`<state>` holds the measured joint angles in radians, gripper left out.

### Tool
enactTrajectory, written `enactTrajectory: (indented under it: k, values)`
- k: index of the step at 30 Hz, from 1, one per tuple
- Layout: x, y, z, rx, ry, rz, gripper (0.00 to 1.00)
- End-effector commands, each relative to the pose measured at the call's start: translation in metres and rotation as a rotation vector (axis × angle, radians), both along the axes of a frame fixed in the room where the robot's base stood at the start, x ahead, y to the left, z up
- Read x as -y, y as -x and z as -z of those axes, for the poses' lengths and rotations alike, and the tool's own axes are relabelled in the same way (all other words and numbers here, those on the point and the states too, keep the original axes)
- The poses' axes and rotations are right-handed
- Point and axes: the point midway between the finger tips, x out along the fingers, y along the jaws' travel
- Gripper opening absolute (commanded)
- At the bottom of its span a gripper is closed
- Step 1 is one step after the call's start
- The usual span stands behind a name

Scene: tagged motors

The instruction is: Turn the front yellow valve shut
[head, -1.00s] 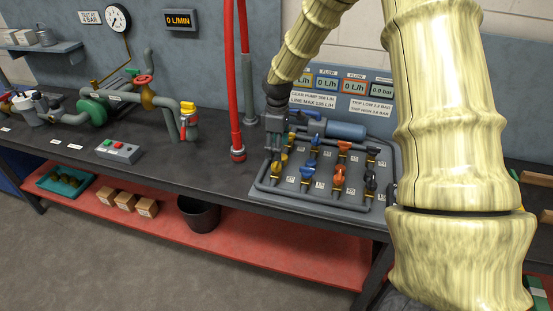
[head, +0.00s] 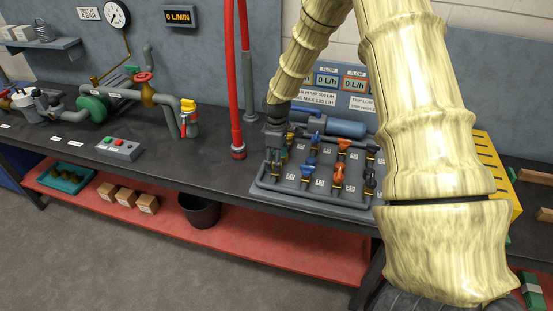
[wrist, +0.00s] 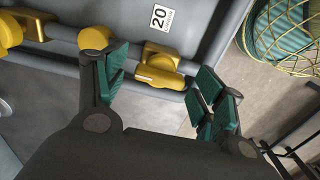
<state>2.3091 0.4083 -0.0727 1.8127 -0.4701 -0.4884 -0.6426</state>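The valve board (head: 325,205) lies on the bench, with pipes and several coloured valves. Its yellow valves are in the left column, mostly hidden behind my gripper (head: 277,153) in the head view. In the wrist view, a yellow valve (wrist: 160,70) with a small label on its handle lies between and beyond the fingertips of my gripper (wrist: 160,90). The green-padded fingers are apart, with a gap to the valve on both sides visible. More yellow valve parts (wrist: 94,40) show at the upper left, just beyond the left finger. I cannot tell from the pictures which yellow valve is the front one.
Blue valves (head: 307,168) and orange valves (head: 338,175) stand close to the right on the board. A blue cylinder (head: 346,128) lies behind them. A red hose (head: 237,100) rises at the left. A tag reading 20 (wrist: 159,17) sits near the valve.

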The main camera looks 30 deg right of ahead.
Motion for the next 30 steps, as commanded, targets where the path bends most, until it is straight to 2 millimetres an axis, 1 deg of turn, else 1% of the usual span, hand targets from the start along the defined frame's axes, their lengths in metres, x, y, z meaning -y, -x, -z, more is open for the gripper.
enactTrajectory:
  k: [1,5,6,7,14,20,26,30]
  values:
    - [0.0,0.0,0.0,0.0,0.0,0.0,0.59]
    - [0.0001,0.0,-0.0001,0.0,0.0,0.0,0.35]
    - [0.0001,0.0,-0.0001,0.0,0.0,0.0,0.28]
    - [0.0002,-0.0001,-0.0002,0.0,0.0,0.0,0.24]
    - [0.0004,-0.0002,-0.0006,0.001,0.001,0.01,0.24]
    - [0.0007,-0.0005,-0.0012,0.0,0.003,0.072,0.24]
    - [0.0007,-0.0012,-0.0019,0.001,0.003,0.209,0.24]
    - [0.0011,-0.0015,-0.0021,0.003,0.003,0.335,0.24]
